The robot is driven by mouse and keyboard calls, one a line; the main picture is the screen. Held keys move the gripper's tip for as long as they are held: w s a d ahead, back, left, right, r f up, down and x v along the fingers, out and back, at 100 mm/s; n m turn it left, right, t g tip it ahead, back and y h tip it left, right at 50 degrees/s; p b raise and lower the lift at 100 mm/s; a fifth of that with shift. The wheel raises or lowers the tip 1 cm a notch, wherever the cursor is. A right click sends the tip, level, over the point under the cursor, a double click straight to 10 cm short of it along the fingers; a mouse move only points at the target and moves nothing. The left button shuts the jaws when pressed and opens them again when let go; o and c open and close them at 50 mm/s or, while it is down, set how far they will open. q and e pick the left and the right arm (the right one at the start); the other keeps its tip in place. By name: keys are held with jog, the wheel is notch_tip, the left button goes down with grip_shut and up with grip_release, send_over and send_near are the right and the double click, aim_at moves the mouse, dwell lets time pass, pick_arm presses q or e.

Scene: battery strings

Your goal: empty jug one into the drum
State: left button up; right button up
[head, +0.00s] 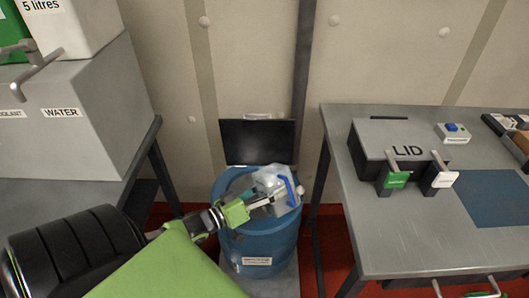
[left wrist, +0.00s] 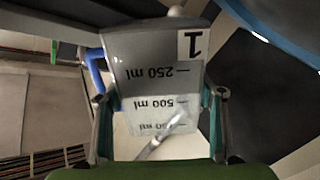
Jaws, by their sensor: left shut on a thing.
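Jug one (head: 275,186) is a clear grey jug with a blue handle, held tilted over the mouth of the blue drum (head: 258,246). My left gripper (head: 263,199) is shut on it. In the left wrist view the jug (left wrist: 150,75) sits between the two fingers, its "1" label and millilitre marks upside down. The drum's opening is partly hidden by the jug and gripper. I cannot tell how much liquid is in the jug. My right gripper (head: 466,284) shows only in part at the bottom right edge, its fingers apart and empty.
A dark panel (head: 257,141) stands behind the drum. On the right, a metal table (head: 375,235) holds a box marked LID (head: 375,135), levers with green and white tags, and a blue mat (head: 485,197). On the left stands a grey tank marked WATER (head: 80,90).

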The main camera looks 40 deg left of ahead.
aim_at(263, 182)
pick_arm(q)
jog(key=shift+r, duration=0.35)
dwell(0.3)
jog(key=shift+r+n+p, duration=0.35)
jog(key=shift+n+p, duration=0.25)
jog(key=shift+p, duration=0.1)
jog(key=shift+r, duration=0.1)
dwell(0.7)
jog(key=shift+r+n+p, duration=0.45)
jog(key=shift+n+p, duration=0.25)
jog(key=shift+n, duration=0.1)
jog(key=shift+r, duration=0.1)
dwell(0.5)
jog(key=shift+r+n+p, duration=0.25)
jog(key=shift+n+p, duration=0.1)
jog(key=shift+n, duration=0.05)
jog(key=shift+r+n, duration=0.15)
jog(key=shift+n, duration=0.25)
jog(key=shift+a+r+p, duration=0.1)
jog(key=shift+r+p, duration=0.05)
jog(key=shift+p, duration=0.15)
dwell(0.4)
jog(key=shift+w+a+r+n+p, duration=0.1)
jog(key=shift+r+n+p, duration=0.3)
jog(key=shift+n, duration=0.3)
